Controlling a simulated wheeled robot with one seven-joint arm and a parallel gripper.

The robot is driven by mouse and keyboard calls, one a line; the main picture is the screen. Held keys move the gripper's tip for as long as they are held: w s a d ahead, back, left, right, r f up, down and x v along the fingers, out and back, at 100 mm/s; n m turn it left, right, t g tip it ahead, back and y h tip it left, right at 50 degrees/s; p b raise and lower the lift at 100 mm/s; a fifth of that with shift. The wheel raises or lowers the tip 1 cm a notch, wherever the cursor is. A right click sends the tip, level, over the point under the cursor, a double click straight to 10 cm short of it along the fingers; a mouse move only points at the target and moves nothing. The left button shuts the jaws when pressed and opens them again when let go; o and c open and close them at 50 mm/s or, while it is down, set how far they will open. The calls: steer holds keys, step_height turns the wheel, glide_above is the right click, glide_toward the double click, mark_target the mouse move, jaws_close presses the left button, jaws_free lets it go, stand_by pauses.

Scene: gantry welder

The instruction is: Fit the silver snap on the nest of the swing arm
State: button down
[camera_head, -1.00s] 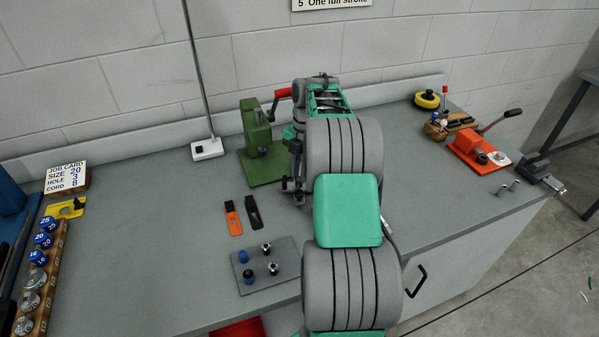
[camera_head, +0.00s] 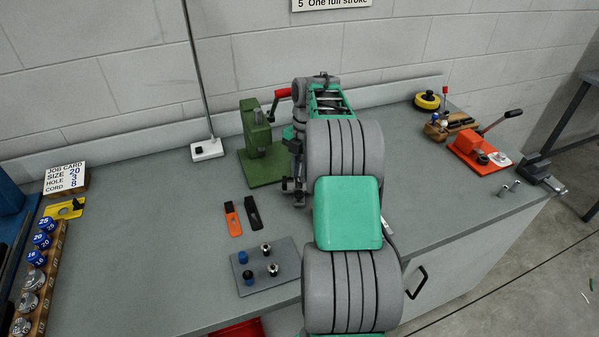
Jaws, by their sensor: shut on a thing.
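My gripper (camera_head: 293,190) shows as a small dark shape beside the right of the green press (camera_head: 262,165), largely covered by my arm. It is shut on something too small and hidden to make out. Two silver-topped pieces (camera_head: 273,269) stand on a grey plate (camera_head: 285,285) with two blue-topped pieces (camera_head: 242,257). I cannot tell whether one of these is the silver snap. The green press has a red-handled lever (camera_head: 282,93). I cannot make out a swing arm or its nest.
A wooden rack (camera_head: 50,265) of numbered blue and silver pieces stands at the left, by a job card (camera_head: 66,177). Orange and black tools (camera_head: 232,220) lie mid-bench. An orange lever device (camera_head: 470,152) and loose bolts (camera_head: 510,188) are at the right. The left-centre bench is clear.

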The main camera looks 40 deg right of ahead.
steer(key=shift+f, duration=0.2)
steer(key=shift+r, duration=0.1)
steer(key=shift+r, duration=0.3)
steer(key=c, duration=1.2)
jaws_free()
